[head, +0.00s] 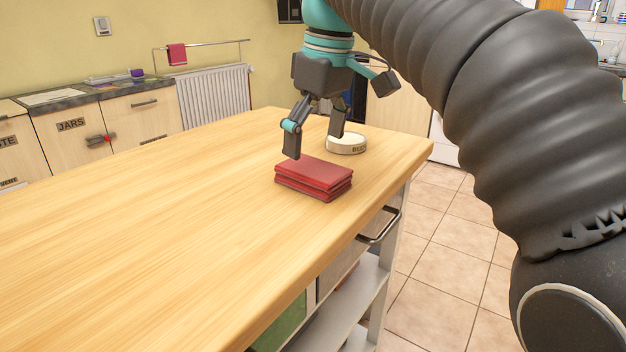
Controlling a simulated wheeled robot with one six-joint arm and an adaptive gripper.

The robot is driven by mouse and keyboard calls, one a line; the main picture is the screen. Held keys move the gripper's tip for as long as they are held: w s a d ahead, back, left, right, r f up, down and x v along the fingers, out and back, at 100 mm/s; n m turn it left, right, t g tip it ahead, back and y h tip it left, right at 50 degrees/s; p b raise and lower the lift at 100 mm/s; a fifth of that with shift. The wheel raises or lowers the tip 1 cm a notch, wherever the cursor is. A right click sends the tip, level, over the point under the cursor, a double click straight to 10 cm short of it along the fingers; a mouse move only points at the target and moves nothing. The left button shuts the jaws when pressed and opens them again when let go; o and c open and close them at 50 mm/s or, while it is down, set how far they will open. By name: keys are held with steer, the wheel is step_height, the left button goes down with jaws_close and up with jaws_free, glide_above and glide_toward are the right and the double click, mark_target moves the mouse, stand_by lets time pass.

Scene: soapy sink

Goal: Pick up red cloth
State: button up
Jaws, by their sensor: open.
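The red cloth (314,177) lies folded in a flat stack on the wooden table, near its right end. My gripper (316,146) is open and points down above the table. In the picture its fingers are just above the cloth's upper edge, one finger to the left and one to the right. I see no cloth between them. I cannot tell how far the fingertips are from the cloth in depth.
A round pale container (346,144) stands behind the cloth, close to my right finger. The wooden tabletop (130,230) is clear to the left. A drawer handle (380,226) sticks out below the table's right edge. A red towel (177,54) hangs on a far rail.

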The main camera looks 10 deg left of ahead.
mark_target(313, 167)
steer(key=f, duration=0.2)
steer(key=f+b, duration=0.1)
steer(key=f, duration=0.1)
steer(key=shift+a+f, duration=0.2)
steer(key=shift+f, duration=0.2)
steer(key=c, duration=1.2)
